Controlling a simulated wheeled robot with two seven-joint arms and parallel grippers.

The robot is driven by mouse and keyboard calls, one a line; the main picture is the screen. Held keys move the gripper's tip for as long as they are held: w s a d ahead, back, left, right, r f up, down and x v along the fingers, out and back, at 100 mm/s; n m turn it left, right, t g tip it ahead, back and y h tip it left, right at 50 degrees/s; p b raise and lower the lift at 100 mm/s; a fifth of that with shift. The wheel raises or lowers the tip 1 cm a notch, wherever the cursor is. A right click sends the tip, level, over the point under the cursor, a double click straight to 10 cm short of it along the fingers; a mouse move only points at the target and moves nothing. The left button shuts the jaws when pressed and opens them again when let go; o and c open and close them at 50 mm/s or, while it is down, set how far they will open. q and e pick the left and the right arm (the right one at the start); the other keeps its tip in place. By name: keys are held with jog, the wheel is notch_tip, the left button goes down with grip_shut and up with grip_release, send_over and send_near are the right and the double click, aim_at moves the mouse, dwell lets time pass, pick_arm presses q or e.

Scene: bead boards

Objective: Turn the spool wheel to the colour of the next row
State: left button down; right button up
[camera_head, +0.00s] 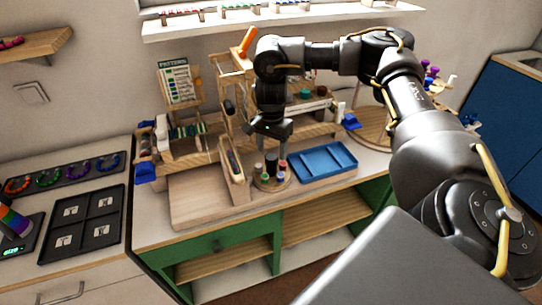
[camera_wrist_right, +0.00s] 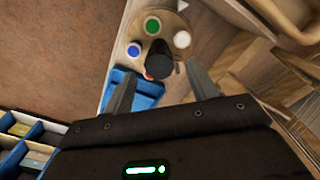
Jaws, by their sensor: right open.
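The spool wheel (camera_head: 262,186) is a round wooden disc near the front of the worktop, with coloured spools around a dark upright knob (camera_head: 271,162). In the right wrist view the wheel (camera_wrist_right: 137,26) carries green, blue and white spools, and a bit of red shows beside the dark knob (camera_wrist_right: 158,62). My right gripper (camera_head: 270,132) is above the wheel, pointing down. It is open and empty, its fingers apart on either side of the knob in the wrist view. A pattern card (camera_head: 177,84) with coloured rows stands behind; its rows are too small to read. My left gripper is not in view.
A blue tray (camera_head: 335,171) lies right of the wheel. A narrow wooden holder (camera_head: 233,175) stands close on its left, beside a bare wooden board (camera_head: 195,201). A wooden frame with coloured threads (camera_head: 190,131) stands behind. A black four-part tray (camera_head: 88,222) is at the left.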

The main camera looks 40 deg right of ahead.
aim_at(272, 156)
notch_tip(272, 156, down, 2)
jog(key=shift+s+f, duration=0.1)
jog(key=shift+f, duration=0.55)
jog(key=c, duration=1)
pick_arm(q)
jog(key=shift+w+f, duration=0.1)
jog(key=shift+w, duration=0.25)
